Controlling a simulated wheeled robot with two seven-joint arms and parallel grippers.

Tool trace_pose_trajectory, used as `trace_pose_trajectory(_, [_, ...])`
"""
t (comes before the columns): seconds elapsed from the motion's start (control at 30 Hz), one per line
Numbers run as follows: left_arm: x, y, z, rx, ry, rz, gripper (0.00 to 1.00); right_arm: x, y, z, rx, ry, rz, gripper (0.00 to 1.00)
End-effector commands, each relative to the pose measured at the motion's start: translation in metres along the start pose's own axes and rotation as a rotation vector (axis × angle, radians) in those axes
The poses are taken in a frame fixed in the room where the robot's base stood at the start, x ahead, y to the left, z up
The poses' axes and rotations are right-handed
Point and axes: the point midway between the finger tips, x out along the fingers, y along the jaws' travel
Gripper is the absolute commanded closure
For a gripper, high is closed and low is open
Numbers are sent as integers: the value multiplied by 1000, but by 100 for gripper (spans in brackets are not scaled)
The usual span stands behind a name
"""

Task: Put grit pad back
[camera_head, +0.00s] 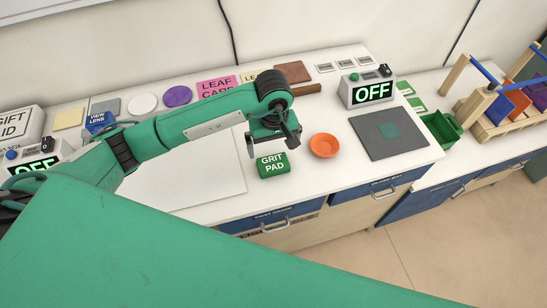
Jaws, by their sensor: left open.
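The grit pad (273,170) is a small green block with white "GRIT PAD" lettering. It lies on the white worktop near the front edge, left of an orange dish. My left gripper (273,147) is open and points down just above and behind the pad. Its two fingers stand apart, one towards each side of the pad. I cannot tell whether they touch it. My right gripper is not in view.
The orange dish (324,146) is close to the pad's right. A dark grey mat (408,142) with a teal square lies further right. An "OFF" control box (370,91) stands behind. A white sheet (190,182) lies left. A green bin (440,131) is far right.

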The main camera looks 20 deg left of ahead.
Motion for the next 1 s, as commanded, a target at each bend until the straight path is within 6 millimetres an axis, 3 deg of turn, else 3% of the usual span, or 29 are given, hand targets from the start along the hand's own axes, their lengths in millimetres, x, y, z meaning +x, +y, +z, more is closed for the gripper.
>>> trace_pose_trajectory(0.2, [-30,0,-1,-1,2,2,0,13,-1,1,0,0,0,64])
trace_pose_trajectory(0.33, [-40,0,-1,-1,1,-1,0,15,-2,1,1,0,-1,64])
trace_pose_trajectory(1.0, [-44,0,0,-1,0,-1,0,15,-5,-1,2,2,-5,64])
